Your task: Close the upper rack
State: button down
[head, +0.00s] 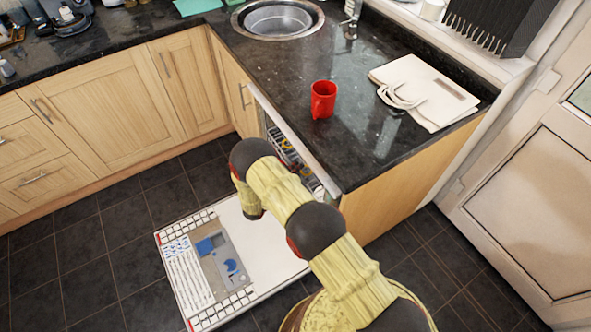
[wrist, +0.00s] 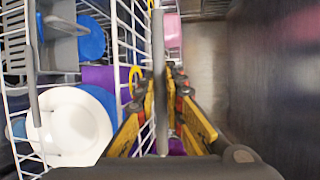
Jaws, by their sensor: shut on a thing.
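The upper rack (wrist: 117,45) is a white wire rack, filling the left half of the wrist view. My gripper (wrist: 167,80) has its yellow-and-black fingers on either side of the rack's front edge bar (wrist: 158,60), and is shut on it. In the head view the rack shows only in part (head: 285,152), under the countertop, inside the dishwasher. My arm hides much of the dishwasher opening, and the gripper itself is hidden there. The dishwasher door (head: 265,245) is folded down flat.
White and blue dishes (wrist: 75,122) and a grey basket (wrist: 62,45) sit in the rack. A red mug (head: 323,99) and a white bag (head: 425,92) are on the dark countertop (head: 370,140) above. A sink (head: 278,19) is behind. The tiled floor at left is clear.

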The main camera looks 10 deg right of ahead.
dwell(0.7)
jog(key=shift+w+d, duration=0.25)
jog(key=shift+d, duration=0.55)
jog(key=shift+w+d, duration=0.2)
jog(key=shift+d, duration=0.55)
jog(key=shift+w+d, duration=0.25)
jog(key=shift+d, duration=0.55)
jog(key=c, duration=2.1)
grip_release()
jog(key=shift+w+d, duration=0.1)
jog(key=shift+d, duration=0.05)
jog(key=shift+c, duration=0.2)
jog(key=shift+o, duration=1.2)
jog(key=v, duration=1.2)
